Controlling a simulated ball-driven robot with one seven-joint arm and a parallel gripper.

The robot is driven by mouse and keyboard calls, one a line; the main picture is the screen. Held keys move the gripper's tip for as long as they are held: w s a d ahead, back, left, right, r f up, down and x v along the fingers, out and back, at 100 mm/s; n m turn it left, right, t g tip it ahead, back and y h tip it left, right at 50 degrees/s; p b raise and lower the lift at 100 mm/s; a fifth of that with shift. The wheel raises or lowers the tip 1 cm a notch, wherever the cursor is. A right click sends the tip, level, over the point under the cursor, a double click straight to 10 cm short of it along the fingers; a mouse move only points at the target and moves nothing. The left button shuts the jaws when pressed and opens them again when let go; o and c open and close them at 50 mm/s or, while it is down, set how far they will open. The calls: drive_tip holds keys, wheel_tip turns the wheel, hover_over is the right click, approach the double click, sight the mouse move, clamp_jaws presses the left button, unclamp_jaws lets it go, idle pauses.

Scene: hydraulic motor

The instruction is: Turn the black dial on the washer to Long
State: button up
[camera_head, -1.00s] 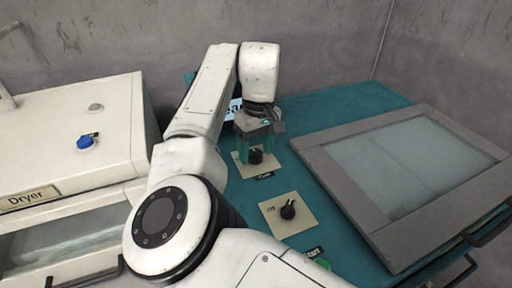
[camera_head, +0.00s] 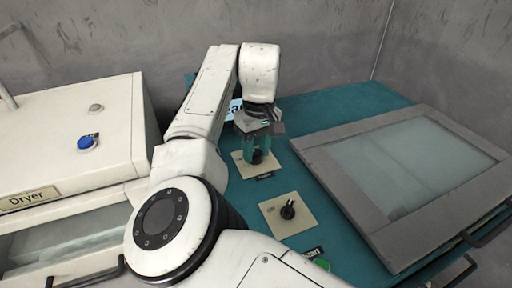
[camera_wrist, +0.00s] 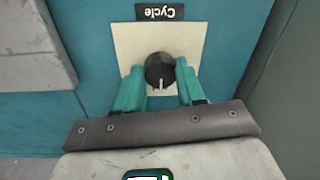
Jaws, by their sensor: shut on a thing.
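The black dial (camera_wrist: 160,70) sits on a cream plate (camera_wrist: 127,47) above the teal washer top, with a label reading "Cycle" (camera_wrist: 160,12) that looks upside down in the wrist view. A white pointer line on the dial points toward my gripper (camera_wrist: 160,72). My gripper's two teal fingers stand on either side of the dial and are shut on it. In the head view my gripper (camera_head: 258,153) reaches down over the same dial and partly hides it. The setting marks around the dial are too small or hidden to read.
A second plate with a black knob (camera_head: 288,211) lies nearer on the washer (camera_head: 350,108). A green button (camera_head: 322,264) is at the front, partly behind my arm. A grey-framed glass lid (camera_head: 410,170) is at right. The dryer (camera_head: 65,130) with a blue knob (camera_head: 86,142) stands at left.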

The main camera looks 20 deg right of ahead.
sight(258, 154)
drive_tip(key=shift+r+m+p, duration=0.15)
drive_tip(key=shift+m+p, duration=0.25)
drive_tip(key=shift+p, duration=0.1)
drive_tip(key=shift+m+p, duration=0.6)
drive_tip(key=shift+p, duration=0.25)
drive_tip(key=m+p, duration=0.5)
drive_tip(key=m, duration=0.1)
drive_tip(key=shift+m+t+p, duration=0.3)
drive_tip(key=shift+m+p, duration=0.1)
drive_tip(key=shift+a+m+p, duration=0.1)
drive_tip(key=shift+m+p, duration=0.55)
drive_tip(key=shift+m, duration=0.85)
drive_tip(key=o, duration=1)
drive_tip(key=shift+o, duration=0.2)
wheel_tip(258, 154, up, 10)
drive_tip(key=shift+s+d+r, duration=0.2)
drive_tip(key=shift+s+r, duration=0.05)
